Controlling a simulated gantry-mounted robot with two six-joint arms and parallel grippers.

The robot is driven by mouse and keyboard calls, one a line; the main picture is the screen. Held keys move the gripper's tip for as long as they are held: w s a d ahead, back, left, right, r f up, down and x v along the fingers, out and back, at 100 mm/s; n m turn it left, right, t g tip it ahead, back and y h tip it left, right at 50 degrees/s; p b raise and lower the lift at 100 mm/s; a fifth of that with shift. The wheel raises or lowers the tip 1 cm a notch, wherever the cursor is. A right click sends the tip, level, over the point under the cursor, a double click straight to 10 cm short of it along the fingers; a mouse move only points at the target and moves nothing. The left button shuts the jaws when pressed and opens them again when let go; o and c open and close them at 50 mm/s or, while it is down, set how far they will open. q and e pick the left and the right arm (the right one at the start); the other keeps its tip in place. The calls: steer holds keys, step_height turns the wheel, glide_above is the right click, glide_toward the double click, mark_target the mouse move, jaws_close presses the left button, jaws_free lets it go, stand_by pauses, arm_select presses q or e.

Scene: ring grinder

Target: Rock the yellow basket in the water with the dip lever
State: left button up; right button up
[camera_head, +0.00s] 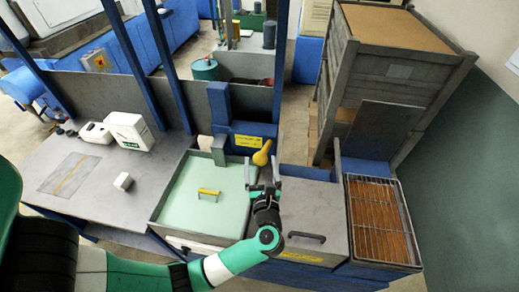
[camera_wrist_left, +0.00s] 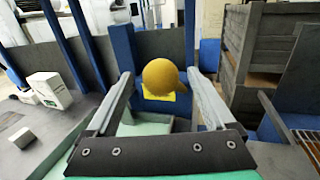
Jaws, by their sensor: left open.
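The dip lever's yellow knob (camera_head: 262,153) stands at the back right of the water tank (camera_head: 160,207). The tank holds pale green water, and the basket's yellow handle (camera_head: 209,192) shows at its surface; the rest of the basket is not clearly visible. My left gripper (camera_head: 263,172) is open, its fingers pointing toward the knob. In the left wrist view the round knob (camera_wrist_left: 160,77) appears centred between the two spread fingertips; I see no clear contact. My right gripper is in neither view.
A grey lid with a dark handle (camera_head: 306,237) lies right of the tank. A wire grate (camera_head: 382,222) is farther right. A white box (camera_head: 129,131) and a small white block (camera_head: 123,181) sit on the left bench. Blue posts rise behind.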

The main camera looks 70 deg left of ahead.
mark_target(265, 150)
arm_select(q)
steer(key=x, duration=0.5)
steer(key=shift+w+a, duration=0.15)
steer(key=shift+a, duration=0.2)
jaws_close()
